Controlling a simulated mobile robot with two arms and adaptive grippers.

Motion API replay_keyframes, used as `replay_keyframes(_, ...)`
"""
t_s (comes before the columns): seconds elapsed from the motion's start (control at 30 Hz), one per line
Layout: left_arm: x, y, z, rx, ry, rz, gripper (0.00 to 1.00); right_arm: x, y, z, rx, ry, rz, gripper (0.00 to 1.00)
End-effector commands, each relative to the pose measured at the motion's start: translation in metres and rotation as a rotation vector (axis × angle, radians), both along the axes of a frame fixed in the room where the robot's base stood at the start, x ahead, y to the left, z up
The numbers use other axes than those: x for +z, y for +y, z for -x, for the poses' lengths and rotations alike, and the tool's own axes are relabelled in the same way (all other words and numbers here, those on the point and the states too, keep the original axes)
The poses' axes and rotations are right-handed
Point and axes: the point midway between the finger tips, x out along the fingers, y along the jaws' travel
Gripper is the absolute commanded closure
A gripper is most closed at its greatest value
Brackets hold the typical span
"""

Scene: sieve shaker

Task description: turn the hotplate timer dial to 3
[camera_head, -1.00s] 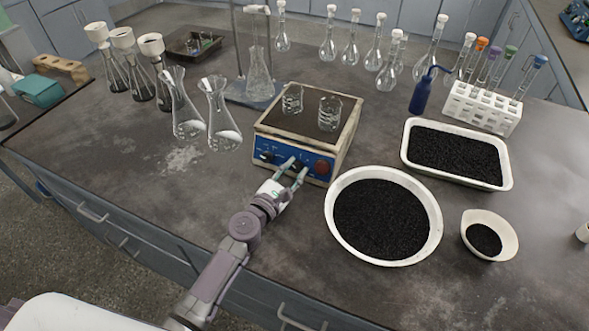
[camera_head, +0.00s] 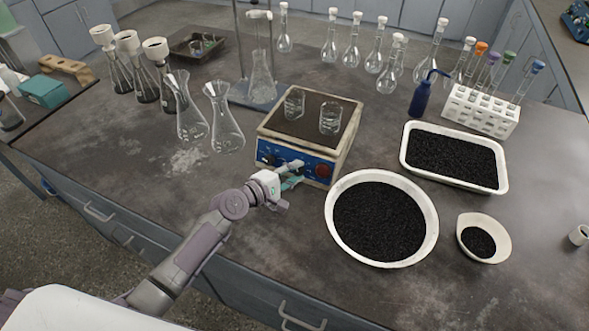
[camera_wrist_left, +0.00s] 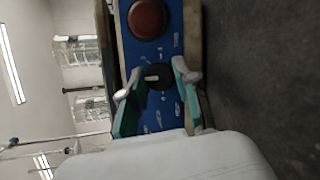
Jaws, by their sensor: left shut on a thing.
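The hotplate (camera_head: 310,108) stands on the bench with its blue front panel facing me. My left gripper (camera_head: 294,173) reaches that panel from the lower left, its fingers one above the other. In the left wrist view, the black dial (camera_wrist_left: 160,77) with a pale pointer mark sits between the fingertips of the left gripper (camera_wrist_left: 154,82), which is shut on it. The dial's scale marks are too small to read. The red knob (camera_head: 323,171) is beside the dial on the right; it also shows in the wrist view (camera_wrist_left: 147,18). My right gripper is not in view.
Two glass beakers (camera_head: 330,117) stand on the hotplate's top. A round white bowl of black grains (camera_head: 333,243) is close on the right, with a white tray (camera_head: 405,160) behind it. Conical flasks (camera_head: 224,130) stand to the left. The bench front-left is clear.

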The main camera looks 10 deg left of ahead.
Motion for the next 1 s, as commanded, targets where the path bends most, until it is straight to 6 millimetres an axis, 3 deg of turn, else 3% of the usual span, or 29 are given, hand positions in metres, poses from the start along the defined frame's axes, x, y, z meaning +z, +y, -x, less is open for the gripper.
replay_keyframes(0.6, 0.007, 0.000, -0.001, -0.210, -0.100, -0.518, 1.00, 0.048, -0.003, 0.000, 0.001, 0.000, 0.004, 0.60)
replay_keyframes(1.0, 0.005, -0.001, -0.001, -0.294, -0.139, -0.719, 1.00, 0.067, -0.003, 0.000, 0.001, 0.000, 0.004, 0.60)
